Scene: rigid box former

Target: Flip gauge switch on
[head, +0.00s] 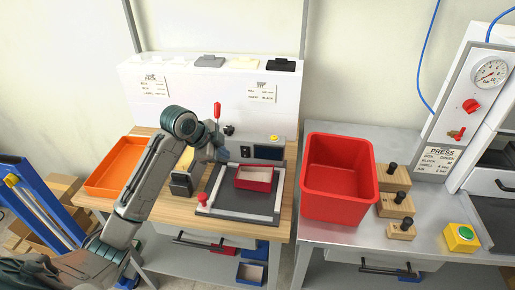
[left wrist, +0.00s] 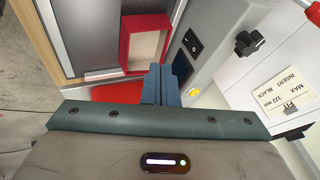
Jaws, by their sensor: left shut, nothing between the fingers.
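My left gripper (head: 221,155) is over the left bench, at the left end of the grey control housing behind the box former. In the left wrist view its blue fingers (left wrist: 165,86) are together and empty. The grey control housing (left wrist: 222,62) carries a small black switch (left wrist: 190,42), just up and right of the fingertips and apart from them. The switch (head: 245,152) also shows in the head view, right of my gripper; its position is too small to tell. My right gripper is out of view.
A red open box (head: 254,178) sits on the framed dark bed (head: 233,207). A black knob (left wrist: 249,44) sticks up beside the switch. A red-handled lever (head: 217,111) stands behind my gripper. A large red bin (head: 340,210) is on the right bench.

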